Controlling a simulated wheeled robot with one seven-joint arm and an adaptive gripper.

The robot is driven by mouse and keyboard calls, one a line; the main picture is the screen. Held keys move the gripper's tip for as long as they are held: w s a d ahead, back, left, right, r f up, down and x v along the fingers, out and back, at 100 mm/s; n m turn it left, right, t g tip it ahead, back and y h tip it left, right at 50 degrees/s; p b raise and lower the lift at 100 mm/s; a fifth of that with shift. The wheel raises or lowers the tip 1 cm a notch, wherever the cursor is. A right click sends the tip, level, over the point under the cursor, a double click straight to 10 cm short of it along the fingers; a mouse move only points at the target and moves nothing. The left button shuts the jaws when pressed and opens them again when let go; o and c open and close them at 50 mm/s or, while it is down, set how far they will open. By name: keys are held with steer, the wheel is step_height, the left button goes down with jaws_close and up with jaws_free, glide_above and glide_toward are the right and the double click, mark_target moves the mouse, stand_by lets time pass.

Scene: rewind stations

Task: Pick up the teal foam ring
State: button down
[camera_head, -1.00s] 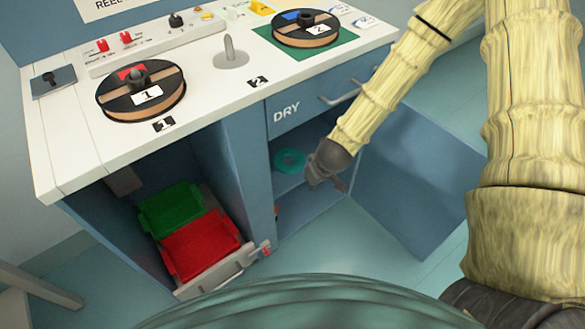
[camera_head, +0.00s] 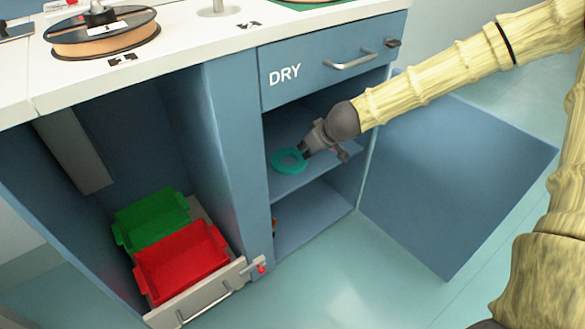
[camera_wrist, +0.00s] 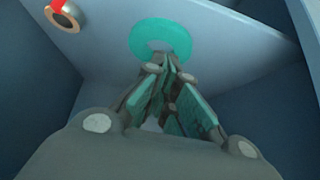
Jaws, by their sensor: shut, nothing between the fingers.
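The teal foam ring (camera_head: 281,167) lies flat on the middle shelf inside the open cabinet under the DRY drawer. It also shows in the wrist view (camera_wrist: 138,42), just beyond my fingertips. My gripper (camera_head: 305,153) reaches into the cabinet from the right, its tips at the ring's right edge. In the wrist view my gripper (camera_wrist: 169,62) is shut and empty, its tips overlapping the near rim of the ring. I cannot tell whether they touch it.
The cabinet door (camera_head: 455,185) stands open on the right. The DRY drawer (camera_head: 330,65) is above the opening. A pulled-out tray at left holds a green bin (camera_head: 150,218) and a red bin (camera_head: 180,262). A copper-coloured roll with red (camera_wrist: 65,17) shows in the wrist view.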

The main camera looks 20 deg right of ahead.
mark_target(296, 164)
steer(key=b+x, duration=0.3)
steer(key=x, duration=0.1)
steer(key=b+x, duration=0.3)
steer(key=x, duration=0.1)
steer(key=shift+w+d, duration=0.15)
steer(key=shift+w, duration=0.35)
steer(key=shift+b+x, duration=0.65)
steer(key=shift+x, duration=0.3)
steer(key=shift+r, duration=0.15)
